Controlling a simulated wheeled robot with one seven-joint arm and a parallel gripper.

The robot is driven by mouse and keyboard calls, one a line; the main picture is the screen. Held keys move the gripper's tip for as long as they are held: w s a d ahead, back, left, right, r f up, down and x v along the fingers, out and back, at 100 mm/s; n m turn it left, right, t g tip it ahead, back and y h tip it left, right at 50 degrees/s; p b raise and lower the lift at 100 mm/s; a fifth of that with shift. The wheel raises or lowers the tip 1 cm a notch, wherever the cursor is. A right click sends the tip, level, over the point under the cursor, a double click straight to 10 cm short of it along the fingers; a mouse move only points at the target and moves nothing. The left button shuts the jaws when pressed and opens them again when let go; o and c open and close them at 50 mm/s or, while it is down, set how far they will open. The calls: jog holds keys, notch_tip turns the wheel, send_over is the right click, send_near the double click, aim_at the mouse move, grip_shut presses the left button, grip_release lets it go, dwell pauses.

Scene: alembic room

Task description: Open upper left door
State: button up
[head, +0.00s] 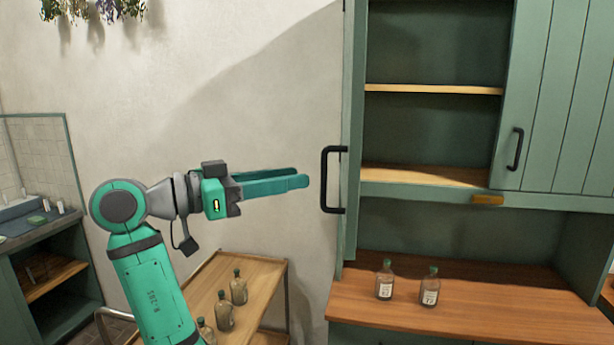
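The upper left door (353,130) of the green cabinet stands swung open and shows almost edge-on. Its black bar handle (325,180) juts out to the left. The left part of the upper cabinet is uncovered, with empty wooden shelves (430,89). My gripper (300,177) is left of the handle at about its height, with its teal fingers pointing right. A strip of wall shows between the fingertips and the handle, and nothing shows in the fingers. One finger is partly behind the other, so their gap is unclear.
The upper right door (560,100) is shut, with a black handle (515,149). Two bottles (384,280) (429,287) stand on the wooden counter (480,318). A wooden cart (262,275) with several bottles is below my arm. A bench (40,240) is at far left.

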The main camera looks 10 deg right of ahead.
jog(key=v, duration=0.4)
jog(key=shift+a, duration=0.25)
